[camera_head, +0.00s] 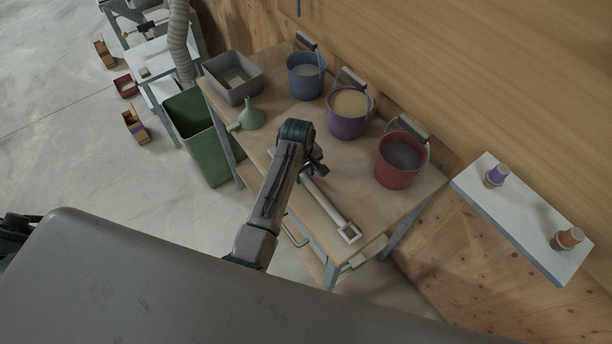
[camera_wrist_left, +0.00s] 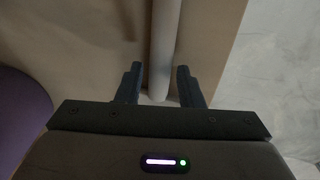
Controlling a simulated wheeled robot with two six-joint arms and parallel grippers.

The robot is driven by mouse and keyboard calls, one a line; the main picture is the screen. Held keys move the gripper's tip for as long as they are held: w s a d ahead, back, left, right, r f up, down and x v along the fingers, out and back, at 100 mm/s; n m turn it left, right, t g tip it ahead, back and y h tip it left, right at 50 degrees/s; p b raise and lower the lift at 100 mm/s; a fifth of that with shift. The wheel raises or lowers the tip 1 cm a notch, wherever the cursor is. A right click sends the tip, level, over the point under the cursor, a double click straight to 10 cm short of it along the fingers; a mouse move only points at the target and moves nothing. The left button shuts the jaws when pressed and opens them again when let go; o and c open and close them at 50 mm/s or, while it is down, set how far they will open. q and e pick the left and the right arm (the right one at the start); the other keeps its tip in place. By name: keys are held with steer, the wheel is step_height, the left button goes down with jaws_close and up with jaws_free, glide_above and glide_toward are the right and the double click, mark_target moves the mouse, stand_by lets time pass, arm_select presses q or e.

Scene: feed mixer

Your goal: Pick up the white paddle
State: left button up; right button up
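The white paddle (camera_head: 330,209) lies on the wooden workbench, with its square open-frame end towards the front edge. My left gripper (camera_head: 314,168) is over its handle, and my arm hides the handle's other end in the head view. In the left wrist view the pale paddle shaft (camera_wrist_left: 162,45) runs between the two dark fingers of my left gripper (camera_wrist_left: 158,84). There is a gap on each side, so the gripper is open and not closed on it. My right gripper is not in view.
A white shelf (camera_head: 530,226) with two cups is at right.

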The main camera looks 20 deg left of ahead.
arm_select(q)
steer(key=shift+f, duration=0.6)
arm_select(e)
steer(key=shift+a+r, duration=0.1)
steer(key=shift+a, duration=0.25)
arm_select(q)
jaws_close()
steer(key=shift+w+r, duration=0.15)
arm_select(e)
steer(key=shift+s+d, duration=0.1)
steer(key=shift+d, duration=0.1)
